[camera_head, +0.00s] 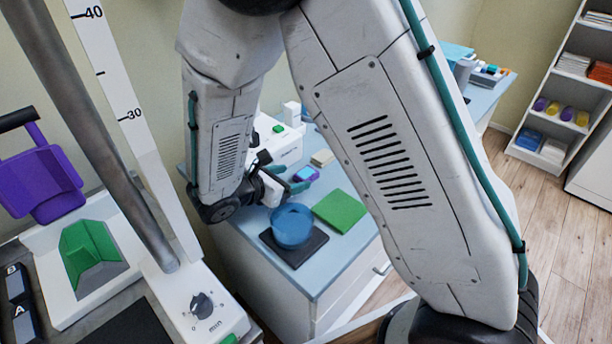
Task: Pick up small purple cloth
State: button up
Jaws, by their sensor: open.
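A small purple cloth (308,173) lies on the light blue top of a white cabinet (330,272), just beyond my fingertips. My gripper (289,178) is low over the cabinet top, with its teal fingertips apart and pointing right toward the cloth. The near fingertip overlaps the cloth's left edge in the picture, and I cannot tell whether they touch. Nothing shows between the fingers. Part of the cloth's left side is hidden.
A blue round bowl (292,227) stands on a dark square mat (310,246) in front of my gripper. A green square cloth (339,211) lies right of it. A beige block (322,158) and a white device (283,143) are behind. My arm hides the cabinet's right part.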

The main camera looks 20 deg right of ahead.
aim_at(307, 173)
jog(key=x, duration=0.5)
jog(key=shift+d+r, duration=0.15)
jog(key=shift+d, duration=0.15)
jog(key=shift+c, duration=0.3)
jog(key=c, duration=1.1)
jog(key=shift+r, duration=0.1)
